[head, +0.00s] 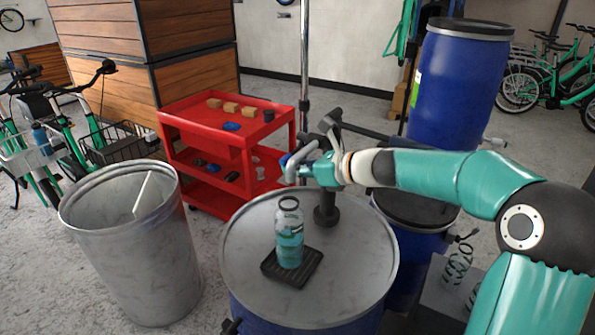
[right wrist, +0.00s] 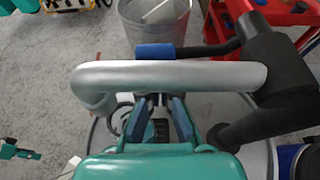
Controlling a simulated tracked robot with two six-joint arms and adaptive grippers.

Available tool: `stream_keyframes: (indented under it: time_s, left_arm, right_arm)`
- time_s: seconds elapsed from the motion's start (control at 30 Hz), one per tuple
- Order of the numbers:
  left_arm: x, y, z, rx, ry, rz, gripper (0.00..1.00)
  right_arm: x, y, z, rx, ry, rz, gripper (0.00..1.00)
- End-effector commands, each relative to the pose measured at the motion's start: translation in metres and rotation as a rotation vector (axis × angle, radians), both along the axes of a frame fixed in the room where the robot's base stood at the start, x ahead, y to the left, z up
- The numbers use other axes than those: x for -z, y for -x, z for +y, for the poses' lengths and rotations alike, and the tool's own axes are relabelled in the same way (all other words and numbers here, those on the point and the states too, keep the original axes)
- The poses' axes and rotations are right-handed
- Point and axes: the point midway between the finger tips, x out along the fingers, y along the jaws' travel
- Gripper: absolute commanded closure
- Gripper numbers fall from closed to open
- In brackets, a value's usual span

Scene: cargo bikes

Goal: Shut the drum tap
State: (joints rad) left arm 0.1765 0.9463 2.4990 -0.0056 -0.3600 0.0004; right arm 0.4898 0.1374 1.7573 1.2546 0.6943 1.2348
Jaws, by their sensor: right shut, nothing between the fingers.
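The drum tap (head: 326,208) stands on the grey lid of a blue drum (head: 240,255). It has a black post and a silver curved spout, which crosses the right wrist view (right wrist: 170,75). A black lever with a blue grip (right wrist: 155,52) lies beyond the spout there. My right gripper (head: 296,172) is shut and empty at the spout, close beside it; I cannot tell whether they touch. In the right wrist view its fingers (right wrist: 160,104) are partly hidden by the spout. A teal bottle (head: 290,247) stands upright on a black tray (head: 309,266) on the lid. My left gripper is not visible.
A metal bin (head: 160,260) stands left of the drum. A red shelf cart (head: 190,125) with small parts is behind. Another blue drum (head: 455,90) stands raised at the back right. Green bikes (head: 85,130) are at the left. Grey floor lies between bin and cart.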

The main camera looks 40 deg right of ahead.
Motion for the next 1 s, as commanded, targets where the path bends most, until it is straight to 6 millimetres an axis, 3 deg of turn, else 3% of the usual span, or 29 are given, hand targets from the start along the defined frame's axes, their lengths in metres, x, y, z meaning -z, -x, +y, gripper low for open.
stream_keyframes:
  time_s: [0.37,0.67,1.0]
  left_arm:
    - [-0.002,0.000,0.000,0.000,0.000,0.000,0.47]
    - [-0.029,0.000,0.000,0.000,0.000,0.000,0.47]
    - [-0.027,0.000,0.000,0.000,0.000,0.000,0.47]
  right_arm:
    - [-0.002,0.000,0.000,-0.001,-0.003,0.001,1.00]
    - [-0.014,0.001,0.004,-0.001,-0.109,0.045,1.00]
    - [-0.011,0.001,0.005,-0.001,-0.118,0.048,1.00]
